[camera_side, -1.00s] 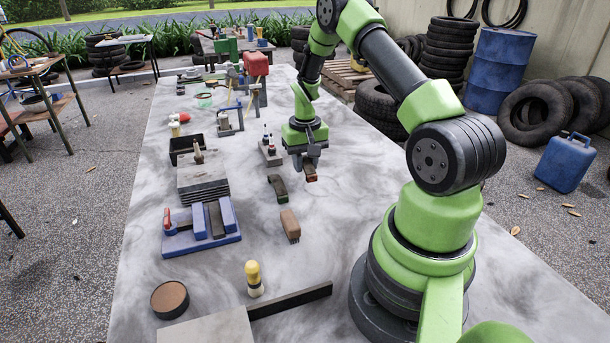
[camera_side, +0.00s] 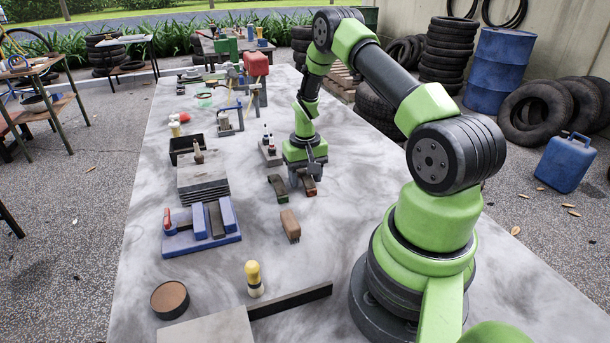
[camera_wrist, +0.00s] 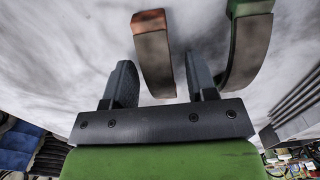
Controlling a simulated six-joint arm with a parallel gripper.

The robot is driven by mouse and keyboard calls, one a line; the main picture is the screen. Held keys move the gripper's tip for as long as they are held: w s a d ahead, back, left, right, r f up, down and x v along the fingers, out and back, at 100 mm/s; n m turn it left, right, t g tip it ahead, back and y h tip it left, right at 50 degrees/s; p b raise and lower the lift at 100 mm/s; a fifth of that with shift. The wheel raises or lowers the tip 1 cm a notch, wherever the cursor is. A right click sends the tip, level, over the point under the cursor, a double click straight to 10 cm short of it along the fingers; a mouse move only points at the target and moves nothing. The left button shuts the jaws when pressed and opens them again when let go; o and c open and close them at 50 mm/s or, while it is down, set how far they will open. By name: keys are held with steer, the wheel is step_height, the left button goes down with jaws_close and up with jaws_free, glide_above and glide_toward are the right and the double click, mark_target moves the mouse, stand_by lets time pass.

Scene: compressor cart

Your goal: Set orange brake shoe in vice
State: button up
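The orange brake shoe (camera_side: 309,186) is a curved brown-grey piece with an orange edge, near the middle of the bench below my gripper (camera_side: 303,180). In the wrist view the orange brake shoe (camera_wrist: 154,55) points in between the two dark fingers of my gripper (camera_wrist: 160,80). The fingers are apart, with a gap on both sides of the shoe. The vice (camera_side: 170,244), blue with a red handle, is on the bench to the left and nearer the side camera. A dark block is between its blue jaws.
A green brake shoe (camera_side: 278,187) lies close to the left of the orange one; it also shows in the wrist view (camera_wrist: 248,45). A brown block or brush (camera_side: 290,225) lies nearer the camera. Stacked grey plates (camera_side: 203,181) stand left, behind the vice.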

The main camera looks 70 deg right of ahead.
steer(key=shift+r, duration=0.1)
steer(key=r, duration=0.9)
steer(key=shift+s+d+r, duration=0.1)
steer(key=shift+d+r, duration=0.15)
steer(key=shift+r, duration=0.15)
steer(key=a+r+n+t, duration=0.2)
steer(key=a+r+t, duration=0.1)
steer(key=a+r, duration=0.95)
steer(key=s+a+r+n+t+y, duration=0.1)
steer(key=s+a+r+t, duration=0.1)
steer(key=s+a+r, duration=0.2)
steer(key=s+a+r+n+t, duration=0.1)
steer(key=s+a+r, duration=0.3)
steer(key=s+a, duration=0.4)
steer(key=shift+s+a+r+n+t+y, duration=0.25)
steer(key=shift+a+n+t+y, duration=0.15)
steer(key=shift+a+t, duration=0.1)
steer(key=shift+o, duration=0.4)
steer(key=shift+s+a, duration=0.2)
steer(key=shift+s, duration=0.1)
steer(key=shift+w+d, duration=0.1)
